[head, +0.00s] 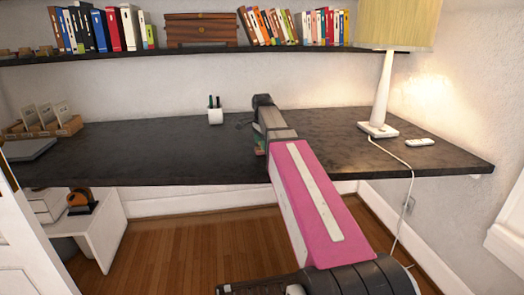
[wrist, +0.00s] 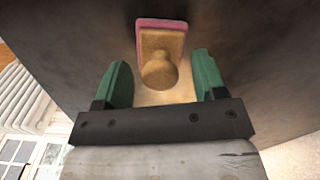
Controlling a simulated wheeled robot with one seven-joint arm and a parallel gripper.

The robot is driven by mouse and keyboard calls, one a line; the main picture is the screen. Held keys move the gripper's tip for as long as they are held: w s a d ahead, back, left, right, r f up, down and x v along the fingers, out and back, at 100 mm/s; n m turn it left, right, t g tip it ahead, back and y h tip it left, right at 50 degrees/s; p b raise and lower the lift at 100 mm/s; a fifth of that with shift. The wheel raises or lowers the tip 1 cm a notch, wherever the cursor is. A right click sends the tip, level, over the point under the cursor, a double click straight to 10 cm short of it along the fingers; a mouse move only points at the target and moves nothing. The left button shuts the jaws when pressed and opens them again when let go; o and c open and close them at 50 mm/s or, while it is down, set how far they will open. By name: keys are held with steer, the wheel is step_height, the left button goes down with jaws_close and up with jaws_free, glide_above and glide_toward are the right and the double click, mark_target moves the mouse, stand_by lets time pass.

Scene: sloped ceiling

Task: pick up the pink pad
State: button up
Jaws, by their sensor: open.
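The pink pad (wrist: 160,22) lies on the dark desk in the wrist view, ahead of my gripper. Its pink edge shows around a tan, wood-like block with a round knob (wrist: 158,72). My gripper (wrist: 162,62) is open, with one green finger on each side of the knob and gaps visible on both sides. I cannot tell how far above the desk the fingertips are. In the head view, my gripper (head: 259,142) is low over the desk, and my arm hides the pad.
The black desk (head: 330,150) has a white pen cup (head: 215,114) left of my arm. A lamp (head: 382,95) and a small white remote-like item (head: 419,142) stand at right. A card holder (head: 45,122) sits at left. A bookshelf (head: 200,51) hangs above.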

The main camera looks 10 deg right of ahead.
steer(key=shift+f, duration=0.15)
steer(key=shift+c, duration=0.4)
steer(key=c, duration=1)
steer(key=shift+o, duration=0.2)
steer(key=shift+r, duration=0.2)
step_height(320, 180, up, 4)
steer(key=shift+w+f, duration=0.1)
steer(key=shift+f, duration=0.05)
steer(key=s+a+r, duration=0.1)
steer(key=a+r, duration=0.6)
steer(key=a, duration=0.4)
steer(key=shift+s+a, duration=0.25)
steer(key=shift+a, duration=0.05)
